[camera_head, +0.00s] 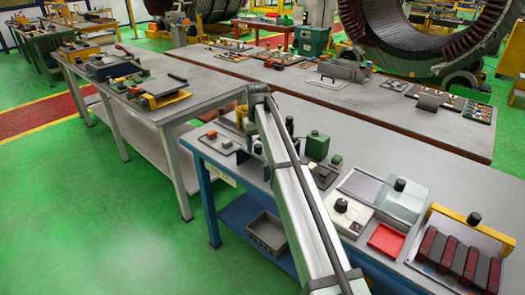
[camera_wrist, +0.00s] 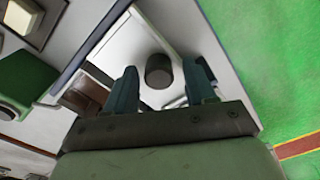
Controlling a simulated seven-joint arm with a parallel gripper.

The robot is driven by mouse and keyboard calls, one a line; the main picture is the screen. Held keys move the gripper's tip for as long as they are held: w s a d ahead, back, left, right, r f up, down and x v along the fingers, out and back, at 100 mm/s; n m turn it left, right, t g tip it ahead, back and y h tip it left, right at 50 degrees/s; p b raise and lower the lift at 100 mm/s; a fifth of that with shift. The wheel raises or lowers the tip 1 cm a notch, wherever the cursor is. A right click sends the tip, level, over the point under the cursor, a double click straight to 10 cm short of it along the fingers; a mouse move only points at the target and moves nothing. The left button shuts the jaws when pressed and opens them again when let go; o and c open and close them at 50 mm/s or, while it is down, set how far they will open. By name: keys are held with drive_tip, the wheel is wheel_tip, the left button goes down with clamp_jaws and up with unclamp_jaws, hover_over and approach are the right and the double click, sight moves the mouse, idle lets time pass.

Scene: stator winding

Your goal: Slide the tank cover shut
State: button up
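In the head view a pale tank (camera_head: 360,187) stands on the blue-legged bench. A pale see-through cover (camera_head: 402,203) with a black knob sits at its right. In the wrist view my gripper (camera_wrist: 162,68) is open, with two teal fingers apart. A dark round knob (camera_wrist: 159,71) on a white panel (camera_wrist: 132,45) shows between and beyond the fingers. I cannot tell whether they touch it, nor whether this panel is the tank cover. In the head view my arm hides much of what lies at its far end.
A white box with a black knob (camera_head: 348,213), a red tray (camera_head: 386,240) and a rack of dark red bars (camera_head: 460,258) stand near the tank. A green box (camera_head: 317,145) stands right of my arm; one also shows in the wrist view (camera_wrist: 25,80). Green floor borders the bench.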

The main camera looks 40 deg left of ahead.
drive_tip(key=shift+d+f, duration=0.35)
drive_tip(key=shift+f, duration=0.3)
drive_tip(key=c, duration=0.4)
drive_tip(key=shift+c, duration=0.2)
drive_tip(key=shift+w+d, duration=0.1)
drive_tip(key=shift+w, duration=4.95)
drive_tip(key=o, duration=0.6)
drive_tip(key=shift+c, duration=0.2)
wheel_tip(320, 180, up, 6)
drive_tip(key=shift+a+r, duration=0.2)
drive_tip(key=shift+a, duration=0.25)
